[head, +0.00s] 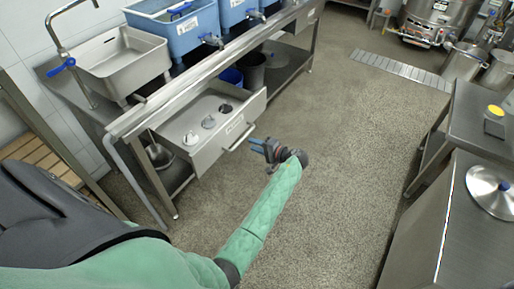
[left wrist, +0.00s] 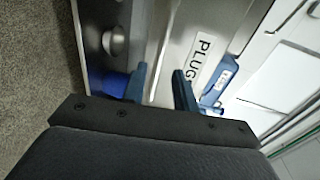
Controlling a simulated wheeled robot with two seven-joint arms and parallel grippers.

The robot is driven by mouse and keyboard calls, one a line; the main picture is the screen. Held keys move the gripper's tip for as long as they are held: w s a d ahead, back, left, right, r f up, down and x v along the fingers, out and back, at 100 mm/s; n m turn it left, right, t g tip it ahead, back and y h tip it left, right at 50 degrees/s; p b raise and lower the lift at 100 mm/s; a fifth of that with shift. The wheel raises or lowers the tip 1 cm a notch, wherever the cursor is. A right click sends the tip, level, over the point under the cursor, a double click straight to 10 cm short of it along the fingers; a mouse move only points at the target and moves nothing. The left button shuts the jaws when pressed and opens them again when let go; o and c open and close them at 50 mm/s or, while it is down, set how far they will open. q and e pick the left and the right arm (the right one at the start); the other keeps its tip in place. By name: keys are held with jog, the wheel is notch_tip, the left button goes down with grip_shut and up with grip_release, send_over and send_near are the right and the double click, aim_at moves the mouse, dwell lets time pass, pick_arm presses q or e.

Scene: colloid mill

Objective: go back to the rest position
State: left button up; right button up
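My left gripper (head: 258,146) is at the end of my green-sleeved arm, just right of the front of an open drawer (head: 236,128). Its blue fingers are apart, and no object is seen held between them. In the left wrist view the fingers (left wrist: 162,82) stand apart in front of the drawer's steel, with the label "PLUG" (left wrist: 204,60) beside them. Several round plugs (head: 208,122) lie in the drawer. My right gripper is not in view.
The steel counter (head: 180,100) carries a sink (head: 122,58) and blue tubs (head: 180,32). Buckets (head: 252,70) stand on the shelf below. A steel cabinet (head: 455,225) and a table (head: 480,120) stand at the right. The floor (head: 340,140) between is clear.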

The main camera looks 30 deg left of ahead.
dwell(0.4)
pick_arm(q)
jog(key=shift+s+f, duration=0.1)
jog(key=s+d+r+n+t+h, duration=0.1)
jog(key=d+r+n+t+h, duration=0.1)
jog(key=d+r+h, duration=0.6)
jog(key=s+d+r+m+t+h, duration=0.25)
jog(key=s+d+h, duration=0.55)
jog(key=s, duration=0.5)
jog(key=s+d+f+g, duration=0.2)
jog(key=s+f, duration=0.1)
jog(key=s, duration=1)
jog(key=s+d+f+g, duration=0.2)
jog(key=s+d+f, duration=0.1)
jog(key=s, duration=1.1)
jog(key=shift+f+h, duration=0.4)
jog(key=shift+f, duration=0.1)
jog(key=shift+s+m, duration=0.1)
jog(key=shift+m, duration=0.15)
